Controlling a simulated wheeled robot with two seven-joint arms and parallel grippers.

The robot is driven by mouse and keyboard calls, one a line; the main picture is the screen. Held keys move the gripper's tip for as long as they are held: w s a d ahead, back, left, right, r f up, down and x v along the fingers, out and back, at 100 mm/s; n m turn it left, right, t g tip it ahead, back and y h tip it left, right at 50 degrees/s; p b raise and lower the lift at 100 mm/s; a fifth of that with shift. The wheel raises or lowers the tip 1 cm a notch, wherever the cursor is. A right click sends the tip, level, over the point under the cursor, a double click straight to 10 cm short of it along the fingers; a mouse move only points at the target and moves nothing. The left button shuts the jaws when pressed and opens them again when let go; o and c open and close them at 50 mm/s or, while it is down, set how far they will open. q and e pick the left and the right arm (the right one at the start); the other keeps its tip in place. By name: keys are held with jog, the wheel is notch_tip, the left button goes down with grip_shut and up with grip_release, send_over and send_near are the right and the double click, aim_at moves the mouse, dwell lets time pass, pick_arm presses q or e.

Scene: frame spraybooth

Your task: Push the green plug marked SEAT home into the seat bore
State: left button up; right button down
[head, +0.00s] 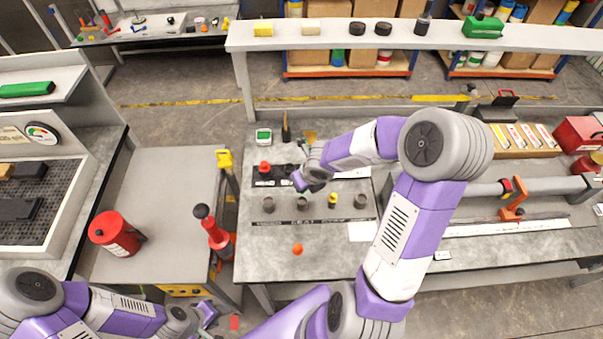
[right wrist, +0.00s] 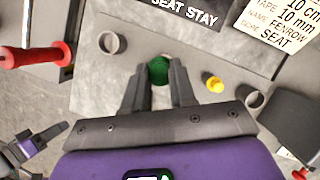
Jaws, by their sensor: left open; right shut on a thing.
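The green plug (right wrist: 157,71) is between the fingertips of my right gripper (right wrist: 158,88), which is shut on it. In the right wrist view it lies in line with the second grey collar of the row, whose rim shows partly behind it; I cannot tell how deep it sits. In the head view my right gripper (head: 308,181) hangs over the bench by the row, and the plug is hidden. The second collar (head: 302,204) stands behind the label strip (head: 312,222). My left gripper (head: 208,316) is open and empty, low at the left.
Grey collars stand at the row's left end (head: 268,205) and right end (head: 360,202). A yellow plug (head: 332,199) stands between. An orange piece (head: 298,249) lies in front, a red one (head: 265,168) behind. The bench front is mostly clear.

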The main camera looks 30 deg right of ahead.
dwell(0.3)
jog(key=shift+f, duration=0.1)
notch_tip(320, 180, down, 5)
jog(key=b, duration=0.4)
jog(key=shift+r+p, duration=0.2)
jog(key=shift+p, duration=0.15)
dwell(1.4)
jog(key=shift+f+b, duration=1.25)
jog(key=shift+f, duration=0.15)
jog(key=c, duration=0.8)
grip_release()
jog(key=shift+c, duration=0.2)
